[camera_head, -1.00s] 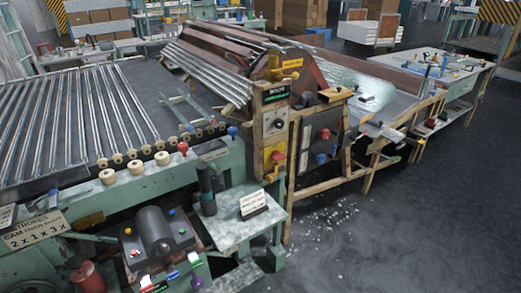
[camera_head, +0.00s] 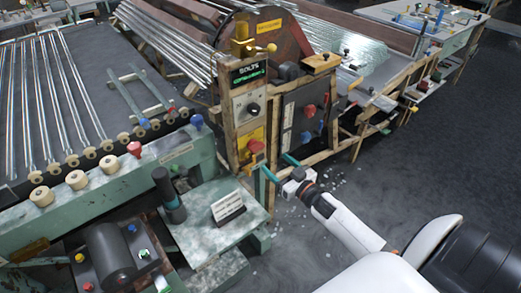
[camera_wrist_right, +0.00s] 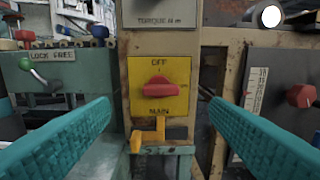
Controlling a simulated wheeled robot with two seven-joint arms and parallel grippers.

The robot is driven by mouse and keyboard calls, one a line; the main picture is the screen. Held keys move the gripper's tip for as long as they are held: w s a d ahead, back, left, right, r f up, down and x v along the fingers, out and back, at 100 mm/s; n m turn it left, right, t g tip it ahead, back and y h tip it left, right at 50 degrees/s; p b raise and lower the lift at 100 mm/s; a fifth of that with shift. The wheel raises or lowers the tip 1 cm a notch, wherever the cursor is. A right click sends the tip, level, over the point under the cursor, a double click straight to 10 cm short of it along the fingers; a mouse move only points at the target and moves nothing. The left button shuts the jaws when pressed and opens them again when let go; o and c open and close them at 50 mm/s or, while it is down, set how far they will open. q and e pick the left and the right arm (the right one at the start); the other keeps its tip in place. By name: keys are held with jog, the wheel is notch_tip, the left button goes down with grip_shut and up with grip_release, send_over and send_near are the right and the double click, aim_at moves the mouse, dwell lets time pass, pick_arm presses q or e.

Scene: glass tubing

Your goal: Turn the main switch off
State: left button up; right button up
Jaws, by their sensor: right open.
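The main switch (camera_wrist_right: 157,88) is a red knob on a yellow plate (camera_wrist_right: 179,72) marked OFF above and MAIN below. Its grip lies roughly horizontal in the right wrist view. In the head view the red knob (camera_head: 256,146) sits low on the front of the wooden post. My right gripper (camera_head: 279,167) is open and empty, with teal fingers spread in front of the post. In the right wrist view the fingers (camera_wrist_right: 160,112) frame the knob left and right, apart from it. My left gripper is out of view.
A yellow handle (camera_wrist_right: 148,135) juts out just below the switch plate. A dark panel with red and blue knobs (camera_head: 309,111) stands to the right. A green bench (camera_head: 205,232) with a black cylinder and a small sign is at the left.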

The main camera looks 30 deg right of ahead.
aim_at(259, 149)
jog(key=w, duration=0.9)
jog(key=shift+w+a+f, duration=0.1)
jog(key=shift+w+a, duration=0.1)
jog(key=shift+a, duration=0.1)
jog(key=shift+c, duration=0.5)
jog(key=c, duration=0.9)
